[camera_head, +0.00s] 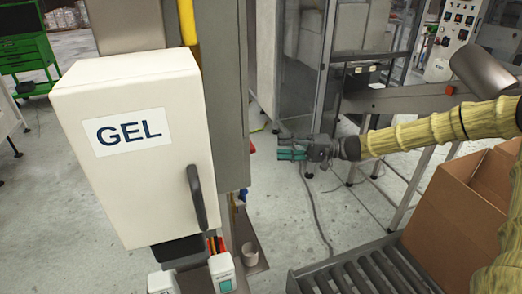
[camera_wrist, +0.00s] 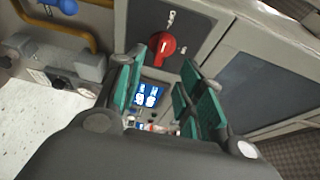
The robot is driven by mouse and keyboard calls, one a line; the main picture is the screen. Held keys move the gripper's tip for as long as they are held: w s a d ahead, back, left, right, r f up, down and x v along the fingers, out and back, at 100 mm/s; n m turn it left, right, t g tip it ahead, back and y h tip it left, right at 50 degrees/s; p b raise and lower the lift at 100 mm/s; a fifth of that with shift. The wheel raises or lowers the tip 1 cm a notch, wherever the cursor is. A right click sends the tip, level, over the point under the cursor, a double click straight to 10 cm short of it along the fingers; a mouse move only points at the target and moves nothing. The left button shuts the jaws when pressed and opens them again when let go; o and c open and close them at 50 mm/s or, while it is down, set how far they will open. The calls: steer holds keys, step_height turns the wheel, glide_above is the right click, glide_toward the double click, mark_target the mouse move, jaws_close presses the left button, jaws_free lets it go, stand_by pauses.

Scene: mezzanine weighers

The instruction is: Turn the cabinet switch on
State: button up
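A red rotary switch (camera_wrist: 162,46) sits on a dark grey cabinet face (camera_wrist: 195,28) at the upper middle of the wrist view. White markings lie around it, too small to read. My gripper (camera_wrist: 165,85) has teal finger pads spread apart with nothing between them. The switch shows beyond the fingertips, apart from them. In the head view my gripper (camera_head: 281,148) points left toward a grey upright cabinet (camera_head: 222,80). The switch is not visible in the head view.
A white GEL box (camera_head: 140,185) with a dark handle stands at left. A cardboard box (camera_head: 465,215) and roller conveyor (camera_head: 370,275) are below my arm at right. A blue and white label (camera_wrist: 150,94) shows between the fingers. Open floor lies below my gripper.

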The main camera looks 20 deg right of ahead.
steer(key=p+x, duration=0.3)
steer(key=x, duration=0.6)
steer(key=shift+w, duration=0.1)
